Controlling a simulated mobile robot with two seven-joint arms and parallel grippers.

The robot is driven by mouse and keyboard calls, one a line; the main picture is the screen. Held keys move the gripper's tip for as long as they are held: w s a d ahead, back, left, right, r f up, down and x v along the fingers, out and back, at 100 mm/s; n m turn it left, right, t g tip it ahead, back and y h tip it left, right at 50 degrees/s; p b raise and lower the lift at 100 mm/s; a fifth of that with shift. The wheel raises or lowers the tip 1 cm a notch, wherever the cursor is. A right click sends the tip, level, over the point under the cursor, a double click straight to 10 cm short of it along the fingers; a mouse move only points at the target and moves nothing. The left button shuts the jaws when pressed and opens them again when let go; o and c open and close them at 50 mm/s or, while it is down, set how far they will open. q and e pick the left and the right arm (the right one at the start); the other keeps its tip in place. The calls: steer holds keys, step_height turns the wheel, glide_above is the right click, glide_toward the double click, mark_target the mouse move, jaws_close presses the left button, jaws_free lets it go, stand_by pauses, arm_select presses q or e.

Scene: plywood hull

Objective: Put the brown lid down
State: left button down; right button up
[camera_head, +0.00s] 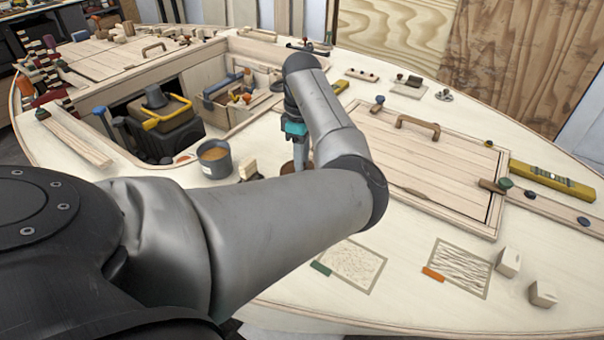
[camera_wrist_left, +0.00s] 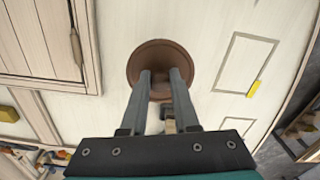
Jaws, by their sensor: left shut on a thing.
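The brown lid (camera_wrist_left: 148,54) is round and shows in the left wrist view at the ends of my left gripper's fingers. My left gripper (camera_wrist_left: 161,80) is shut on the lid's middle, which the fingers partly hide. In the head view, a small part of the brown lid (camera_head: 288,168) shows below my left gripper (camera_head: 297,160), mostly hidden by my forearm. The lid is over the pale deck (camera_wrist_left: 200,40); I cannot tell whether it touches it. My right gripper is not in view.
A grey pot (camera_head: 215,163) and a small wooden block (camera_head: 248,170) stand left of the lid. A hatch with a wooden handle (camera_head: 418,124) lies to the right.

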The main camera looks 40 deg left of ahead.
arm_select(q)
step_height(320, 180, down, 5)
steer(key=shift+f+b, duration=0.15)
steer(key=shift+b, duration=0.65)
steer(key=shift+f, duration=0.2)
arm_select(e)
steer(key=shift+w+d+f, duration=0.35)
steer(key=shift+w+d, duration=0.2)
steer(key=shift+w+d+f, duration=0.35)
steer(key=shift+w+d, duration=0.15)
arm_select(q)
steer(key=shift+f, duration=0.1)
steer(key=shift+f, duration=0.1)
steer(key=c, duration=0.7)
jaws_free()
steer(key=shift+o, duration=0.2)
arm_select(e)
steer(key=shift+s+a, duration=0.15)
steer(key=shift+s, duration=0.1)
